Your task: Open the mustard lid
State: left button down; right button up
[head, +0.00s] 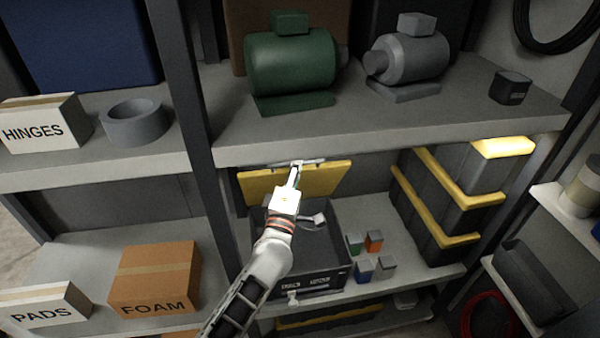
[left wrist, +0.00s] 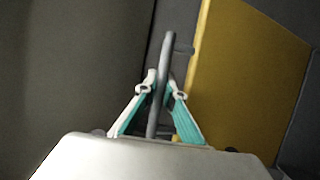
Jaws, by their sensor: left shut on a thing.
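The mustard lid (head: 325,182) stands raised at the back of an open dark grey box (head: 341,240) on the middle shelf. The lid also fills the right side of the left wrist view (left wrist: 245,75). A grey bar handle (left wrist: 166,58) runs along the lid's edge, just below the upper shelf in the head view. My left gripper (head: 297,168) is shut on this handle. Its two fingers (left wrist: 163,92) sit on either side of the bar in the left wrist view. My arm hides part of the box and lid. My right gripper is not in view.
The upper shelf edge (head: 400,132) is close above the lid and gripper. Small coloured blocks (head: 374,241) stand right of the box. Stacked dark cases with yellow lids (head: 440,200) stand farther right. A post (head: 190,110) is at left.

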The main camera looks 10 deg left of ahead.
pick_arm(q)
jog(key=w+r, duration=0.1)
jog(key=w+a+r+p, duration=0.1)
jog(key=w, duration=0.1)
jog(key=shift+w+r, duration=0.1)
jog(key=shift+w, duration=0.1)
jog(key=shift+w+a+r+p, duration=0.15)
jog(key=shift+w+p, duration=0.1)
jog(key=shift+w, duration=0.2)
jog(key=shift+w+a+p, duration=0.1)
jog(key=shift+w+p, duration=0.1)
jog(key=shift+w, duration=0.2)
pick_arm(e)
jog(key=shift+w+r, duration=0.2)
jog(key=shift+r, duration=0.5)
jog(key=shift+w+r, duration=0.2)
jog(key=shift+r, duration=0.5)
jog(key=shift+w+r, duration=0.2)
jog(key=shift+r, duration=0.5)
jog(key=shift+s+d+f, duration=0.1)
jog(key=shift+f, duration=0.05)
pick_arm(q)
jog(key=c, duration=2.4)
grip_release()
jog(key=shift+s, duration=0.1)
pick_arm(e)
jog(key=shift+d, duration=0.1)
pick_arm(q)
jog(key=v, duration=1.2)
jog(key=shift+r, duration=0.25)
